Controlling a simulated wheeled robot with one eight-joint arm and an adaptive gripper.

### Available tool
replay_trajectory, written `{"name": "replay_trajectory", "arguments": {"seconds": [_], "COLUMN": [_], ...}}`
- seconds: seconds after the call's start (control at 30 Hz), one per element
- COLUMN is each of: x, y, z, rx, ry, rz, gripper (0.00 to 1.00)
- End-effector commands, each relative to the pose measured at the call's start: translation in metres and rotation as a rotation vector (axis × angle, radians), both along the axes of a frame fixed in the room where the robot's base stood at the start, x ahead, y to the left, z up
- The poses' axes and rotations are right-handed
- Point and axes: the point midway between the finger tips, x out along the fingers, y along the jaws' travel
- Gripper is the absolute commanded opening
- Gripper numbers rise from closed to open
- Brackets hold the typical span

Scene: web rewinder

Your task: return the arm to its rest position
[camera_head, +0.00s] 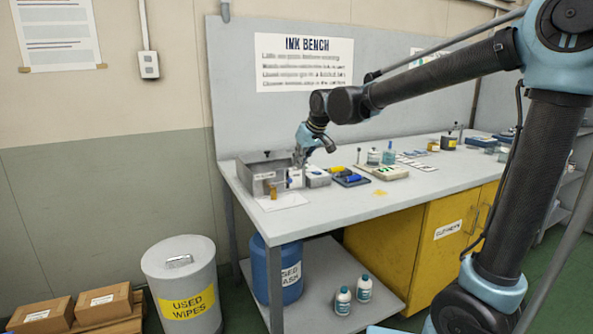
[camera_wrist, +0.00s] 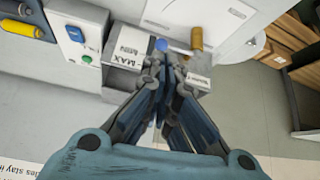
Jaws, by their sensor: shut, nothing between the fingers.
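My gripper (camera_head: 299,158) is at the end of my arm, above the left end of the ink bench (camera_head: 331,203) and pointing down. In the wrist view my gripper (camera_wrist: 163,65) has its fingers together, with nothing held between them. Just beyond the fingertips are a small box marked MAX (camera_wrist: 128,45) and an amber bottle (camera_wrist: 196,38). I cannot tell whether the fingertips touch either one. My arm reaches out over the bench from the right side of the head view.
Blue and yellow items (camera_head: 350,179) lie to the right, with bottles (camera_head: 389,155) further along. A used wipes bin (camera_head: 183,285), a blue drum (camera_head: 262,275) and cardboard boxes (camera_head: 104,303) are lower down.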

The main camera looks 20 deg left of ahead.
Motion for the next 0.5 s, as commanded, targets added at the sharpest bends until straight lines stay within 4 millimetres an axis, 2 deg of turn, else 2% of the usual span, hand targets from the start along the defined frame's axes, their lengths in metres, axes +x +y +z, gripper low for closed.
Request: {"name": "replay_trajectory", "arguments": {"seconds": [0.3, 0.5], "x": [-0.014, -0.018], "y": [-0.023, -0.032], "z": [0.039, 0.049], "rx": [0.000, -0.001], "ry": [0.000, 0.001], "rz": [-0.002, -0.006], "gripper": [0.00, 0.00]}}
